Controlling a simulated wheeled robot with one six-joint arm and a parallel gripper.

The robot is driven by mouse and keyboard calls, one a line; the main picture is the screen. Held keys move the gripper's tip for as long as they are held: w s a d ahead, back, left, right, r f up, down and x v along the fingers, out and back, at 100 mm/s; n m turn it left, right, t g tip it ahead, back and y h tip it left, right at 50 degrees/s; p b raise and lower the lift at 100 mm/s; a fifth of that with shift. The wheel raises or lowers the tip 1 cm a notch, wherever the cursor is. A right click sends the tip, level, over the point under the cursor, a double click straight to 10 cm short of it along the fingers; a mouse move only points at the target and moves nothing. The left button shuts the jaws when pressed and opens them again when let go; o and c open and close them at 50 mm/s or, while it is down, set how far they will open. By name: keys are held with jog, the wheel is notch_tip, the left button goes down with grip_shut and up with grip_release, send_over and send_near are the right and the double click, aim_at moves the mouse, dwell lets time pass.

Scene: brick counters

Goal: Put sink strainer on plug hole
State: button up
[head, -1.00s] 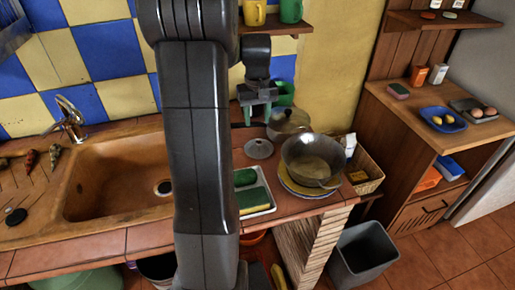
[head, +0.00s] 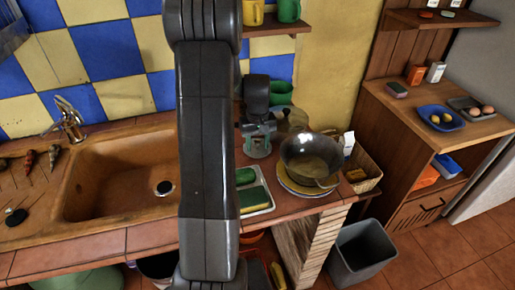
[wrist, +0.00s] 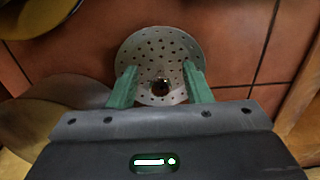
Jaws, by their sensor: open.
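The sink strainer, a grey perforated metal disc with a central knob, lies on the counter in the wrist view (wrist: 150,45). In the head view the strainer (head: 260,152) is partly covered by my gripper (head: 258,140). My gripper's green fingers are open, one on each side of the knob, in the wrist view (wrist: 159,72). They are over the disc; I cannot tell whether they touch it. The plug hole (head: 163,188) is a dark round opening with a pale rim in the floor of the brown sink (head: 115,205).
A metal pan (head: 311,158) on yellow plates stands right of the strainer, with a lidded pot (head: 292,122) behind. The tap (head: 68,118) rises behind the sink. My arm hides the counter right of the sink.

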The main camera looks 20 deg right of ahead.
grip_shut()
jog(key=shift+r, duration=0.1)
